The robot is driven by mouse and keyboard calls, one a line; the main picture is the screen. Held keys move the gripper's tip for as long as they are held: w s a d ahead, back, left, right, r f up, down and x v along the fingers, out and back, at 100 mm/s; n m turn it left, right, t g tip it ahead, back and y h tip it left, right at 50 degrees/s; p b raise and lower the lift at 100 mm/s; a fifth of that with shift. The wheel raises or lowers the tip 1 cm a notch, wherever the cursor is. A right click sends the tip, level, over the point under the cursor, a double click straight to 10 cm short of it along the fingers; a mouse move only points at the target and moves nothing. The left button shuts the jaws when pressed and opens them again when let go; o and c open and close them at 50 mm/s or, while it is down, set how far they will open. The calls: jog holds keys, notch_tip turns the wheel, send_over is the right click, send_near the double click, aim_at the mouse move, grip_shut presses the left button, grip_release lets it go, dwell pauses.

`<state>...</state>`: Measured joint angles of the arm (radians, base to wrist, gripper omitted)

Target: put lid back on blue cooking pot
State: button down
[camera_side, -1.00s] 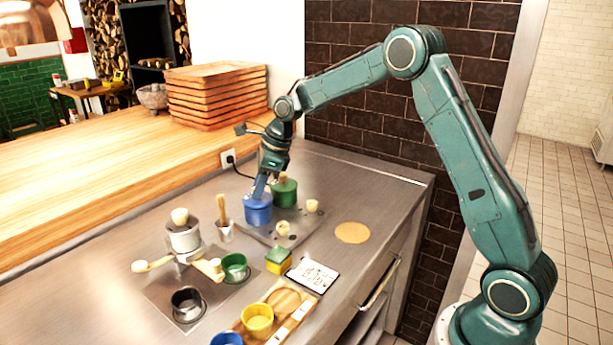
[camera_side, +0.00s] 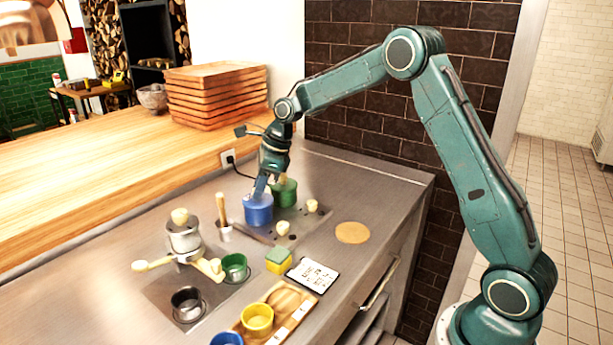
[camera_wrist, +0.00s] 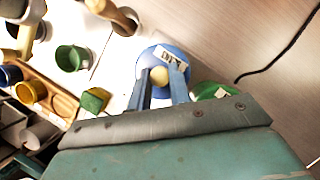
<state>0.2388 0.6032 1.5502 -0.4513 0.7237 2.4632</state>
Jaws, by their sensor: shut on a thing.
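The blue cooking pot (camera_side: 258,212) stands at the back of the steel counter, left of the green pot (camera_side: 284,193). My gripper (camera_side: 260,190) reaches down onto its top from above. In the wrist view my gripper's two fingers (camera_wrist: 160,88) are closed around the pale round knob (camera_wrist: 158,75) of the blue lid (camera_wrist: 176,54), which has a white label. The lid lies over the blue pot; I cannot tell whether it sits fully on the rim. The green pot also shows at the right of the wrist view (camera_wrist: 212,90).
Pale knobs (camera_side: 283,228) stand in front of the pots. A yellow-green sponge (camera_side: 279,261), a white card (camera_side: 313,275) and a wooden tray (camera_side: 297,313) with a yellow cup (camera_side: 257,319) lie nearer.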

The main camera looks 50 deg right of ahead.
dwell(0.4)
jog(key=c, duration=0.7)
grip_release()
jog(key=shift+r, duration=0.15)
jog(key=shift+r, duration=3.3)
jog(key=shift+c, duration=0.3)
grip_shut()
